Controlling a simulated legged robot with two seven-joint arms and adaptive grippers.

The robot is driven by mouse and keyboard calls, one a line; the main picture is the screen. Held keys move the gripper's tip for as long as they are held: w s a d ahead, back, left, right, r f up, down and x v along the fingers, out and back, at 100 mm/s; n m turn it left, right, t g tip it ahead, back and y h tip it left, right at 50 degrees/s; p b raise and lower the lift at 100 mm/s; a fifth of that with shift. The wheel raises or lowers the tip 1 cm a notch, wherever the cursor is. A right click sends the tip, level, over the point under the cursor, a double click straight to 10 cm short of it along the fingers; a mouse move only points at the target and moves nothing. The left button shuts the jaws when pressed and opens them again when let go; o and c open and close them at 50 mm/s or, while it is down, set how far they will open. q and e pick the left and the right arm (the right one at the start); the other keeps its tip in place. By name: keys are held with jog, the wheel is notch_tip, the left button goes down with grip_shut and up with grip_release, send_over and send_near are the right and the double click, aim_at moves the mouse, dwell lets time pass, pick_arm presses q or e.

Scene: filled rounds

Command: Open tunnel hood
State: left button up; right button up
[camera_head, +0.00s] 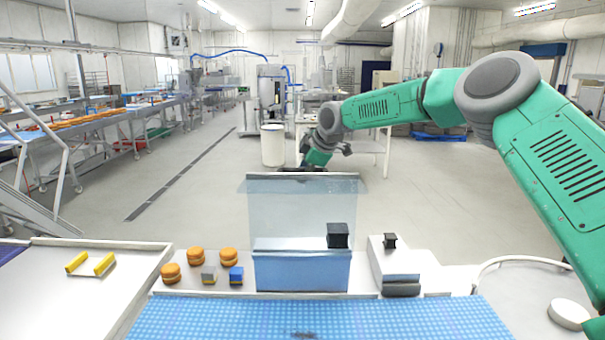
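The tunnel hood (290,213) is a see-through bluish panel with a dark top edge. It stands upright above a light blue tunnel body (301,273) at the far side of the blue belt. My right arm comes in from the right and reaches over beyond the panel. My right gripper (312,170) is at the panel's dark top edge, small and dark. Its fingers are partly hidden there, so I cannot tell whether they touch the edge or are shut. My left gripper is not in view.
A blue dotted belt (320,320) lies in front. Several filled rounds (196,256) and two small blocks stand left of the tunnel. A grey box (395,262) stands right of the tunnel. A black block (338,236) is at the panel.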

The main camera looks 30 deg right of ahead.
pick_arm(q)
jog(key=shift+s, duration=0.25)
pick_arm(e)
jog(key=shift+s+a+r, duration=0.15)
jog(key=shift+s+r, duration=0.2)
jog(key=shift+r, duration=0.2)
